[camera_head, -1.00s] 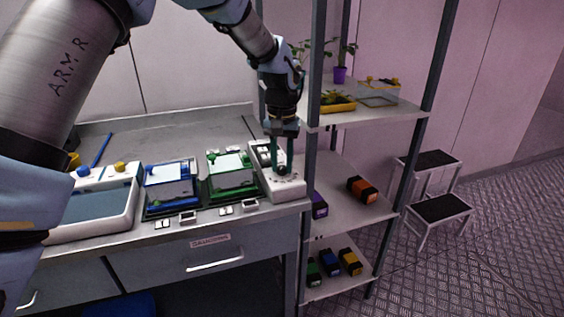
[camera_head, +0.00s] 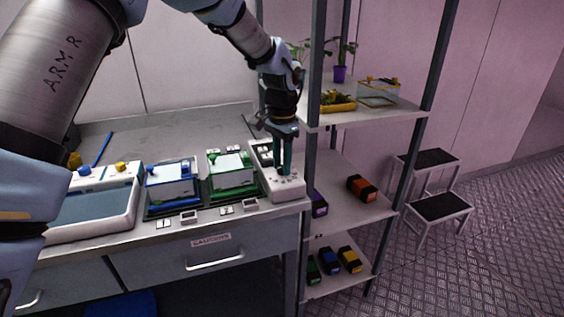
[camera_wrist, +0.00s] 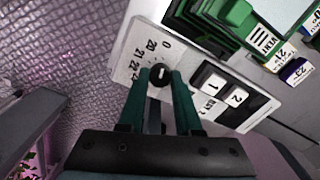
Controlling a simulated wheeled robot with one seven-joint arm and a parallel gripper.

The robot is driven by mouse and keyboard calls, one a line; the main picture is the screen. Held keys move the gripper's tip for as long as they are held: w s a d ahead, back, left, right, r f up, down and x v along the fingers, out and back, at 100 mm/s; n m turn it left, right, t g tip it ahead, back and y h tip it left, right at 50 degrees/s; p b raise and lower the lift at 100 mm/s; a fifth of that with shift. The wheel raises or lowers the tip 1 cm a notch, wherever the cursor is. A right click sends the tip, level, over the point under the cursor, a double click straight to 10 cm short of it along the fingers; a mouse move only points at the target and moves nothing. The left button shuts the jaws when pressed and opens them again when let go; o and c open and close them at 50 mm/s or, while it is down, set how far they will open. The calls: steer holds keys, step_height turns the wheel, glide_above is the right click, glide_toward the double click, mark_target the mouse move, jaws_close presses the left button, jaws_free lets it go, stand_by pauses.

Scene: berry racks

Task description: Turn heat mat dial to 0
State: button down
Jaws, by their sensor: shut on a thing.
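The heat mat dial is a small black knob (camera_wrist: 161,75) with a white mark on top, on a white control box (camera_wrist: 140,43). Printed numbers, including 0, 20, 21 and 22, curve around one side of it. The control box (camera_head: 290,192) stands at the right end of the bench in the head view. My gripper (camera_wrist: 162,79) points down over the box, its green fingers shut on the dial from both sides. In the head view my gripper (camera_head: 282,172) hides most of the dial. I cannot tell exactly which number the mark points at.
Switches labelled 1 and 2 (camera_wrist: 222,90) sit on the box beside the fingers. A green tray (camera_head: 232,173) and a blue tray (camera_head: 172,184) stand left of the box. A shelf rack post (camera_head: 309,150) rises close to the right of my gripper.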

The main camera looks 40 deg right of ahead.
stand_by(0.4)
steer(key=c, duration=0.6)
jaws_free()
step_height(320, 180, up, 11)
steer(key=b, duration=0.2)
steer(key=shift+f, duration=0.1)
